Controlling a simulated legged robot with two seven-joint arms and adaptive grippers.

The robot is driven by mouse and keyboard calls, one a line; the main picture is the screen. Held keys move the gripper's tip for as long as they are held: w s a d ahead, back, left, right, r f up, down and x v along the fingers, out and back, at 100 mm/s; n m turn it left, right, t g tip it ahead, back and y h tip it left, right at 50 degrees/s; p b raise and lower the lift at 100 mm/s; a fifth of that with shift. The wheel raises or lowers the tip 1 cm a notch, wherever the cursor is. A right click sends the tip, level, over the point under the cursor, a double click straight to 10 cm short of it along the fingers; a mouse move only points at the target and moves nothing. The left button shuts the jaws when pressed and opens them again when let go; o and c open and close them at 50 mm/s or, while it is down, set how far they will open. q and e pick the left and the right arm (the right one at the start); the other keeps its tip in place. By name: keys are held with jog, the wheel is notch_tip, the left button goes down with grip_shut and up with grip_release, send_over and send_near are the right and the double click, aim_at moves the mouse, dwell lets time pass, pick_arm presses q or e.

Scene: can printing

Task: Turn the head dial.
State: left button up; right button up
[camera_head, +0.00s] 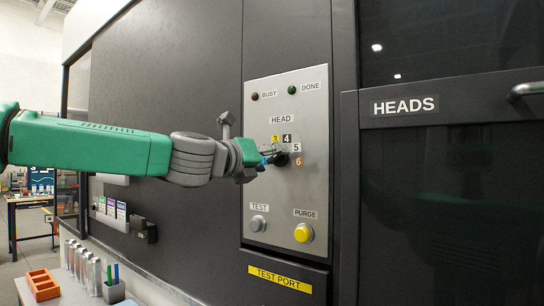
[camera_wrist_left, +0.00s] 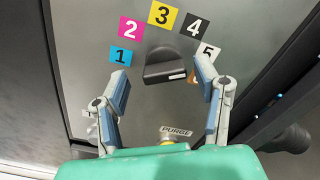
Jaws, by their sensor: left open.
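The head dial (camera_wrist_left: 165,62) is a dark knob with a light mark along its lower right edge. Coloured labels 1 to 5 ring it, and the orange label is partly hidden by a finger. In the head view the dial (camera_head: 282,158) is mostly hidden behind my left gripper (camera_head: 268,157), with labels 3 to 6 showing. In the left wrist view my left gripper (camera_wrist_left: 163,78) is open, one finger on each side of the dial. The fingers look apart from it; the exact depth is unclear. My right gripper is not in view.
The grey panel (camera_head: 262,205) also holds a yellow PURGE button (camera_head: 303,233), a grey TEST button (camera_head: 257,223) and two dark lamps above. A HEADS door (camera_head: 430,170) with a handle is to the right. Cans (camera_head: 85,268) and an orange tray (camera_head: 42,284) stand at lower left.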

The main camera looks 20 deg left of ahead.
pick_arm(q)
jog(key=shift+w+d, duration=0.7)
jog(key=shift+d, duration=0.15)
jog(key=shift+a, duration=0.4)
jog(key=c, duration=0.3)
jog(key=shift+a, duration=0.2)
jog(key=c, duration=0.9)
jog(key=shift+o, duration=0.3)
jog(key=shift+s+d, duration=0.1)
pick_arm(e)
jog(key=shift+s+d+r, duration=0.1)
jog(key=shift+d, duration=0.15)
pick_arm(q)
jog(key=shift+d, duration=0.1)
